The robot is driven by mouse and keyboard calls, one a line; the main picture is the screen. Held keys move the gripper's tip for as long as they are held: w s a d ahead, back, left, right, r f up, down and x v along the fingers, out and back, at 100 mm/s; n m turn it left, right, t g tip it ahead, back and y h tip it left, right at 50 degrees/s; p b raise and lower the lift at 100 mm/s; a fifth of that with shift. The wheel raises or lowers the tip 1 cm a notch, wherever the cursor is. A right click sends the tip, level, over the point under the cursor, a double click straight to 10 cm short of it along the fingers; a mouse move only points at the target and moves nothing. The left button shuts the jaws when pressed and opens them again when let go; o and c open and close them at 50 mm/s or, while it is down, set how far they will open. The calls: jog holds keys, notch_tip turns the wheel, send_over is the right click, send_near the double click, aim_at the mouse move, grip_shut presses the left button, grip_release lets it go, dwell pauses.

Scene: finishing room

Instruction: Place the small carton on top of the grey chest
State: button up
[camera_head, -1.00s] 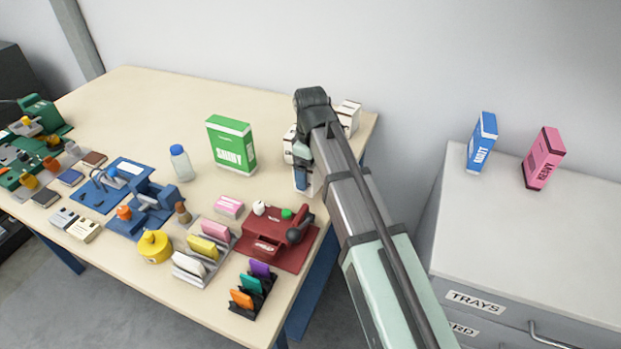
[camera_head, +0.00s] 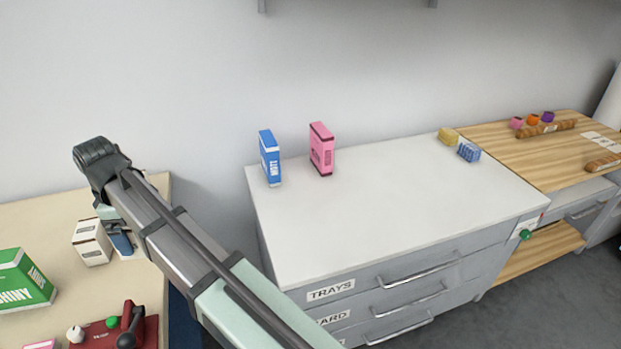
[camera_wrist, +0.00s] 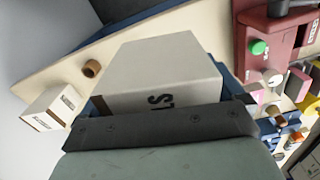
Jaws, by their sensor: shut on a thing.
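My gripper (camera_head: 120,238) is shut on a small white carton (camera_wrist: 160,75), which fills the middle of the wrist view with dark letters on one face. In the head view, a white carton (camera_head: 90,243) with dark print shows against the fingers, above the right end of the workbench; it seems to be the held one. The grey chest (camera_head: 390,205) stands to the right, with a pale flat top and labelled drawers. A blue box (camera_head: 270,158) and a pink box (camera_head: 321,150) stand upright at its back left. The gripper is left of the chest, apart from it.
Another white carton (camera_wrist: 52,108) stands on the bench in the wrist view. A green box (camera_head: 22,280) and a red device (camera_head: 115,332) are on the bench (camera_head: 45,222). A yellow block (camera_head: 448,135) and a blue sponge-like block (camera_head: 468,151) lie at the chest's far right. The chest top's middle is clear.

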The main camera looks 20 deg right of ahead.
jog(key=w+d+f+m, duration=0.15)
jog(key=w+d, duration=0.55)
jog(key=d, duration=0.7)
jog(key=w+d+f+m, duration=0.1)
jog(key=w+d+m, duration=0.2)
jog(key=w+d, duration=0.8)
jog(key=w+d+f+m, duration=0.1)
jog(key=w+d+m, duration=0.25)
jog(key=d, duration=1.45)
jog(key=shift+n, duration=0.5)
jog(key=shift+d+f, duration=0.1)
jog(key=shift+f, duration=5)
jog(key=shift+f, duration=0.1)
jog(key=o, duration=0.8)
notch_tip(320, 180, up, 12)
jog(key=shift+r, duration=0.15)
